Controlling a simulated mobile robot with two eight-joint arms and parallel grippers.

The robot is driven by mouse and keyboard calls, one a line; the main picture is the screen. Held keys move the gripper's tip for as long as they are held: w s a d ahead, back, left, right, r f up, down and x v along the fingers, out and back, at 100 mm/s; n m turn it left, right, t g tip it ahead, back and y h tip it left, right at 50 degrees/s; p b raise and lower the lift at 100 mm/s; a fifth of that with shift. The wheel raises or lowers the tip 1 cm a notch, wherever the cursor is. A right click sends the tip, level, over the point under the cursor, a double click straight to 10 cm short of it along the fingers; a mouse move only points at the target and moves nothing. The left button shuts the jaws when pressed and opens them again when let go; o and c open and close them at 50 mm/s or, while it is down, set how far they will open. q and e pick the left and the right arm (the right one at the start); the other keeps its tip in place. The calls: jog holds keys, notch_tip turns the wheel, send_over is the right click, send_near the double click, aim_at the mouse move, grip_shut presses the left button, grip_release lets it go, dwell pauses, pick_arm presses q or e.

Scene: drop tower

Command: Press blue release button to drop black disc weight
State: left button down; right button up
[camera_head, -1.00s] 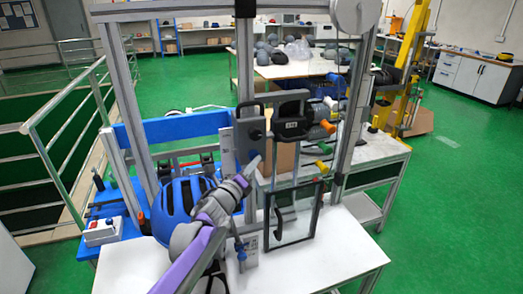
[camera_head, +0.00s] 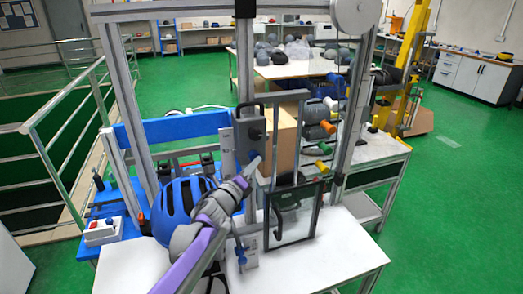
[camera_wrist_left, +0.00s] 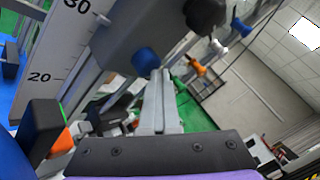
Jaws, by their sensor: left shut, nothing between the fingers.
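The blue release button (camera_wrist_left: 146,61) sits on the grey release box, low on its face. The button also shows in the head view (camera_head: 251,155), partly covered by my left gripper (camera_head: 253,165). The gripper is shut and empty, its fingertips at the button; in the left wrist view the fingertips (camera_wrist_left: 158,76) overlap the button's lower edge and look in contact with it. The black disc weight (camera_head: 287,181) appears low in the tower, around the top of the clear framed guard, partly hidden and hard to make out. My right gripper is out of view.
Metal tower posts (camera_head: 243,60) rise around the release box. A scale plate (camera_wrist_left: 62,50) stands left of it. A control box (camera_head: 102,231) lies at the left.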

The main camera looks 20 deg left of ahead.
pick_arm(q)
jog(key=shift+s+d, duration=0.1)
jog(key=shift+s, duration=0.2)
jog(key=s+d+p, duration=0.1)
jog(key=s+d, duration=0.2)
jog(key=s, duration=0.2)
jog(key=shift+d, duration=0.25)
jog(key=shift+f, duration=0.2)
dwell(0.6)
